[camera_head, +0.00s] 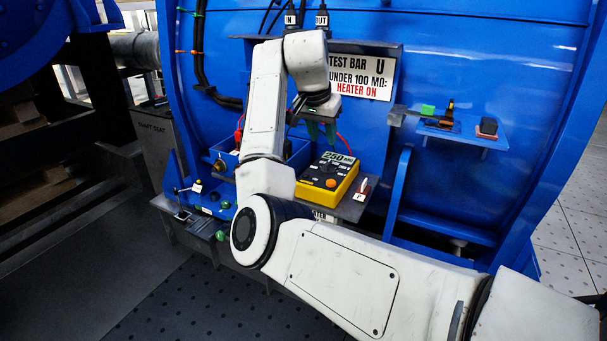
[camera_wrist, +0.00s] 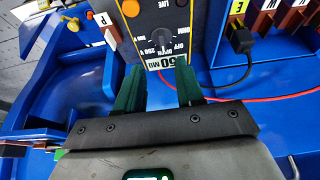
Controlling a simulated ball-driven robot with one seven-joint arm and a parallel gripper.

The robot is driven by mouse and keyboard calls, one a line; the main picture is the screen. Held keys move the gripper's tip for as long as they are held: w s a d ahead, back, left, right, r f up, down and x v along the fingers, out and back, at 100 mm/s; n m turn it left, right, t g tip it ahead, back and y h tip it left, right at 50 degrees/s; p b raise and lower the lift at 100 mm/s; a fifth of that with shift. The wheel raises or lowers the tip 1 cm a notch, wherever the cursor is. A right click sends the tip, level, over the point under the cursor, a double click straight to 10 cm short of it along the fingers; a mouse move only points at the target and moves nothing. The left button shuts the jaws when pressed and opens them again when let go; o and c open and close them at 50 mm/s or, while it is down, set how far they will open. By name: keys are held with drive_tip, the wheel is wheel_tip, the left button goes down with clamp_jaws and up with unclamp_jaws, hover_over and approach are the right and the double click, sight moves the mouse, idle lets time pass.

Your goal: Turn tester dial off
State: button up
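The tester (camera_head: 327,188) is a yellow box with a dark face on a shelf against the blue machine, below the sign. Its lit display reads about 250 in the head view. In the wrist view the tester face (camera_wrist: 205,12) is upside down, with a small dial (camera_wrist: 161,41) among OFF and voltage marks and the display nearest my gripper. I cannot tell clearly which mark the dial points to. My gripper (camera_wrist: 160,88) has green fingers, apart and empty, near the display edge, short of the dial. In the head view my gripper (camera_head: 320,130) hangs above the tester.
A side shelf (camera_head: 455,130) holds small green and red parts. A black plug (camera_wrist: 241,42) sits beside the tester.

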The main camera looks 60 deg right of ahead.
sight(327, 164)
drive_tip(key=b+x, duration=0.1)
drive_tip(key=x, duration=0.9)
drive_tip(key=shift+w+f, duration=0.15)
drive_tip(key=shift+f, duration=0.1)
clamp_jaws()
